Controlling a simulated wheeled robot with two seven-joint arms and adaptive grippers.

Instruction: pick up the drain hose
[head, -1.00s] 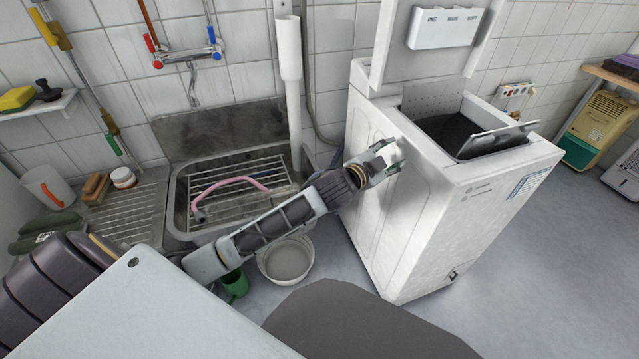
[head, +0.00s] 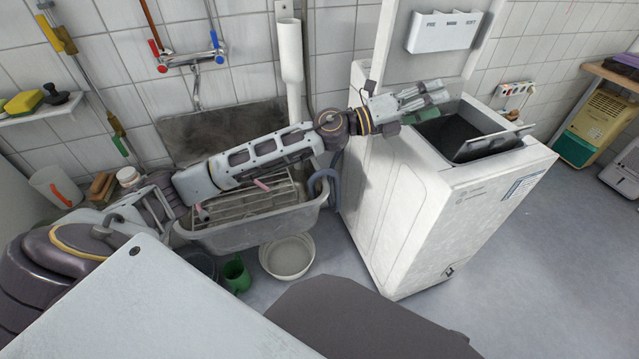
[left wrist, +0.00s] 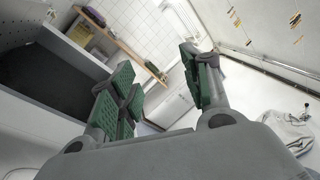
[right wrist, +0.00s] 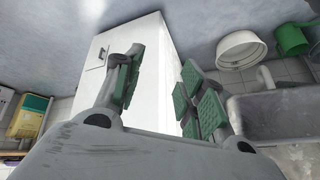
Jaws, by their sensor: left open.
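A grey-blue hose (head: 325,186), seemingly the drain hose, bends over the right rim of the sink beside the washing machine; my left arm hides part of its surroundings. My left gripper (head: 424,97) is open and empty, raised over the left edge of the washer's top opening, up and right of the hose. In the left wrist view its green-padded fingers (left wrist: 160,88) stand apart. The hose is not clear there. My right gripper (right wrist: 160,85) shows only in its own wrist view, open and empty, with the washer behind it.
The washing machine (head: 400,215) stands right of the sink (head: 250,234), its top open. A pink hose (head: 262,185) lies in the sink, mostly behind my arm. A white basin (head: 288,258) and green jug (head: 237,274) are on the floor.

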